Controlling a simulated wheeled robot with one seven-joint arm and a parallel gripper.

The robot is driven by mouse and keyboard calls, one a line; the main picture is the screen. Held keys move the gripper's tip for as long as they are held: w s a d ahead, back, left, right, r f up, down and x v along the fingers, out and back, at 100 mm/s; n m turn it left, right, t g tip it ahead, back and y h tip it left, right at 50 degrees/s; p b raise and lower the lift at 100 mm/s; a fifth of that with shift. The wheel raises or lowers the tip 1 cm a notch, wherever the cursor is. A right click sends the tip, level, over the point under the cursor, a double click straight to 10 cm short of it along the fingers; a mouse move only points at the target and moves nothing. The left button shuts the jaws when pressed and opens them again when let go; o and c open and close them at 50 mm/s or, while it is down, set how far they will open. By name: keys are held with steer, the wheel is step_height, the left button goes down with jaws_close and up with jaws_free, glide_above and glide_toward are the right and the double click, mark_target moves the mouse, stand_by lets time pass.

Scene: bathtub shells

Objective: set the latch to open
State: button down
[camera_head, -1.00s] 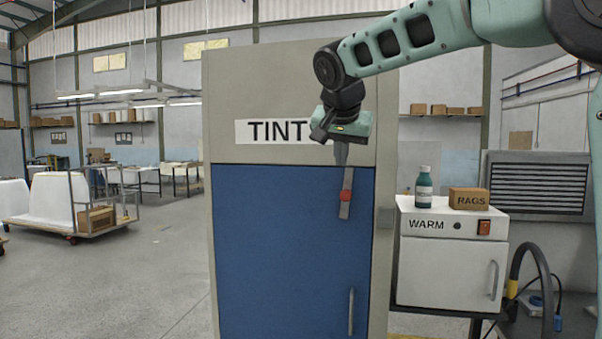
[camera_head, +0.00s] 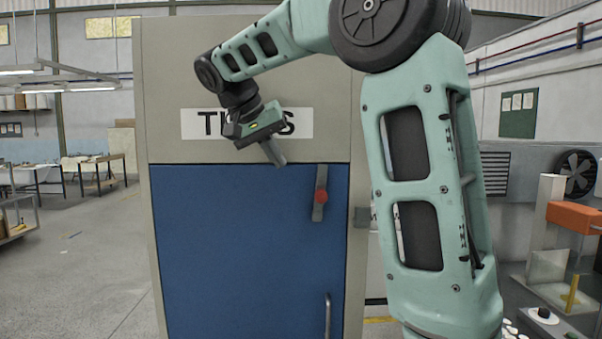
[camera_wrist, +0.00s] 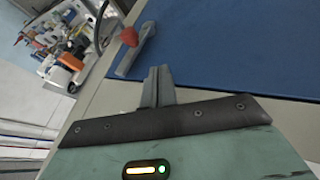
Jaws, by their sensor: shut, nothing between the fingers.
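The latch (camera_head: 318,210) is a grey bar with a red knob (camera_head: 320,196), standing about upright near the top right of the blue door (camera_head: 245,250). The door belongs to a tall grey cabinet with a partly hidden lettered sign. My gripper (camera_head: 278,160) is shut and empty, left of the latch and a little above the knob in the head view, tilted down to the right. In the wrist view the shut fingertips (camera_wrist: 158,75) point toward the door, and the latch (camera_wrist: 135,55) with its red knob (camera_wrist: 129,37) shows apart from them.
A grey door handle (camera_head: 327,315) is low on the door's right side. A small grey block (camera_head: 361,217) sits on the cabinet's right edge. My arm hides much of what stands right of the cabinet. Open floor (camera_head: 85,270) lies to the left.

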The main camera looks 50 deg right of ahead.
mark_target(316, 184)
steer(key=p+x, duration=0.1)
steer(key=x, duration=0.4)
steer(key=shift+s+d, duration=0.1)
steer(key=shift+d, duration=0.1)
steer(key=shift+s+d+p, duration=0.75)
steer(key=shift+s+p, duration=0.15)
steer(key=shift+s, duration=0.05)
steer(key=shift+s+d+f, duration=0.3)
steer(key=shift+s+d, duration=0.15)
steer(key=shift+s, duration=0.05)
steer(key=shift+s+d+f+b, duration=0.1)
steer(key=shift+s+d+b, duration=0.3)
steer(key=shift+s+b, duration=0.05)
steer(key=shift+s+d+t, duration=0.1)
steer(key=shift+s+t, duration=0.05)
steer(key=shift+t, duration=0.15)
steer(key=shift+r, duration=0.2)
